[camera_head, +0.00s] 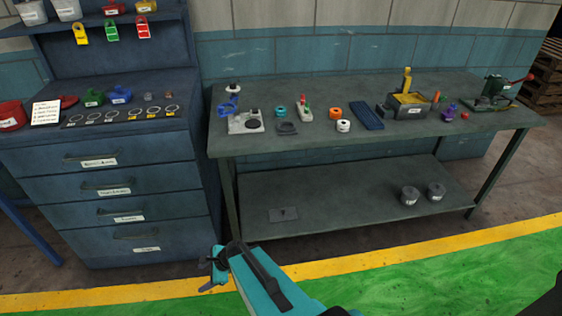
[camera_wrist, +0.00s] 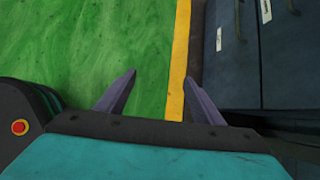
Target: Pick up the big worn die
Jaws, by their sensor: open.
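I cannot tell for sure which item is the big worn die; the labels are too small to read. Small round pieces stand on the workbench, among them a teal one (camera_head: 281,112), an orange one (camera_head: 335,113) and a white one (camera_head: 343,126). My gripper (camera_head: 212,268) is in front of the workbench, low over the floor and apart from all these pieces. In the wrist view its two fingers (camera_wrist: 160,88) are spread with nothing between them.
The workbench (camera_head: 300,88) also holds a grey device (camera_head: 245,122), a blue tray (camera_head: 367,115), a yellow-filled box (camera_head: 408,103) and a vise-like tool (camera_head: 495,92). A blue drawer cabinet (camera_head: 112,210) stands left. A flat plate (camera_head: 283,214) lies on the lower shelf. The green floor (camera_head: 480,265) is clear.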

